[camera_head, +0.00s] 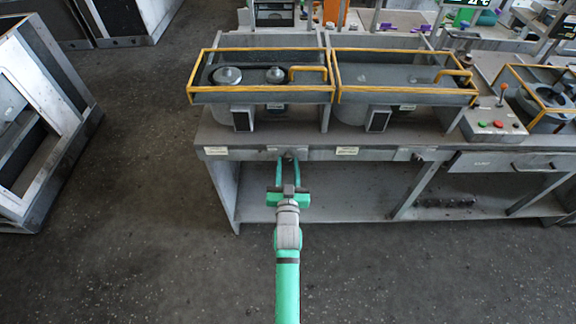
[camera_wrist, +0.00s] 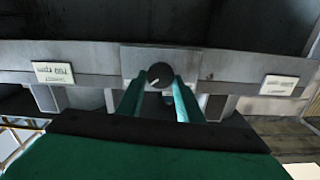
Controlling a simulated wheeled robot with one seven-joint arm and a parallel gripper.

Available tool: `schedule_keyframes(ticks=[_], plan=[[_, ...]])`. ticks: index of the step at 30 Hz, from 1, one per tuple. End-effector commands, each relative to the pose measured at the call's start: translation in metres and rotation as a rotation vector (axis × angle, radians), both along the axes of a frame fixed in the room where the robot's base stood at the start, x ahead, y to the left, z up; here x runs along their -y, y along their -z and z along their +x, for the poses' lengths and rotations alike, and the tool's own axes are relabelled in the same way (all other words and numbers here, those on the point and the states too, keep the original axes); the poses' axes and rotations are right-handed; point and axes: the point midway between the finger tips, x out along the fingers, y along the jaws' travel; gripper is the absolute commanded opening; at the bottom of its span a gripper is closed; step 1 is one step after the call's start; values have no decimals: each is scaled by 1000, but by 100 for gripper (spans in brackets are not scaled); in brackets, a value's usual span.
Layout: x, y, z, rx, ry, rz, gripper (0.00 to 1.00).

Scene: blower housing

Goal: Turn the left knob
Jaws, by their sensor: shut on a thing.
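The left knob (camera_wrist: 159,73) is a round dark dial with a pale pointer mark, on a grey plate in the bench's front rail in the wrist view. The mark points down and left in that view. In the head view the knob (camera_head: 289,155) is small, at the far end of my fingers. My gripper (camera_head: 294,161) reaches forward to the rail with its two green fingers. In the wrist view my gripper (camera_wrist: 160,84) has one fingertip on each side of the knob and is shut on it.
White labels (camera_wrist: 55,73) sit on the rail either side of the knob. Another control plate (camera_head: 410,155) is further right on the rail. Yellow-framed housings (camera_head: 262,97) stand on the bench above. The floor (camera_head: 150,240) left of my arm is clear.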

Motion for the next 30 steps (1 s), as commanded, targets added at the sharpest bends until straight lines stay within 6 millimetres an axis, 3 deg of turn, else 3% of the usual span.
schedule_keyframes(ticks=[8,30], plan=[[1,0,0,0,0,159,11],[4,2,0,0,1,814,11]])
